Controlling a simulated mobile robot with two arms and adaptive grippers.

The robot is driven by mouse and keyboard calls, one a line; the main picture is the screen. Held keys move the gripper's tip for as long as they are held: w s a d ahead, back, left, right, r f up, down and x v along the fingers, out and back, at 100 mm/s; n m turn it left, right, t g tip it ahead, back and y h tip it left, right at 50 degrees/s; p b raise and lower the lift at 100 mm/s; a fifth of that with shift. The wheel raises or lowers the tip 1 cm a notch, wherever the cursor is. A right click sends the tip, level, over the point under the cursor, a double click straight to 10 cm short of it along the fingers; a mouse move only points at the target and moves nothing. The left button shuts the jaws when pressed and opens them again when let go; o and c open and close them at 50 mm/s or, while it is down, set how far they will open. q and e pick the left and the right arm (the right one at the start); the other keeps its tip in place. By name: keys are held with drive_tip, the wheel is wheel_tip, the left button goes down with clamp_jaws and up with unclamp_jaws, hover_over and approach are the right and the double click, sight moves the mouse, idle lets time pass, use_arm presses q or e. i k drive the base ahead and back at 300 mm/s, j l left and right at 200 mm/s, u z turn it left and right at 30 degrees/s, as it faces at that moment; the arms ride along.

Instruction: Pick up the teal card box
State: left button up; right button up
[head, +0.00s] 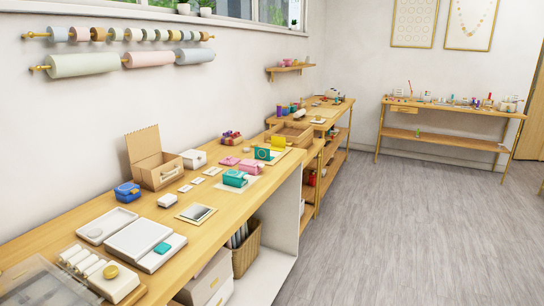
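A teal box (234,179) sits on the wooden counter, near its right edge, on a pale sheet. Its lid appears closed. A flat teal piece (263,154) with a light round mark stands farther back on the counter, beside a yellow item. I cannot tell for sure which of these is the card box; the teal box looks most like one. Neither of my grippers is in view.
Around the teal box stand a pink box (249,167), a blue box (127,192), an open cardboard box (157,168) and small white pieces. White trays (138,238) cover the near counter (208,241). The grey floor (390,220) to the right is clear.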

sight(231, 182)
drive_tip(key=i+l+z, duration=0.1)
drive_tip(key=i+l, duration=0.15)
drive_tip(key=i, duration=0.3)
drive_tip(key=i+l, duration=0.2)
drive_tip(key=i, duration=0.3)
drive_tip(key=z, duration=0.05)
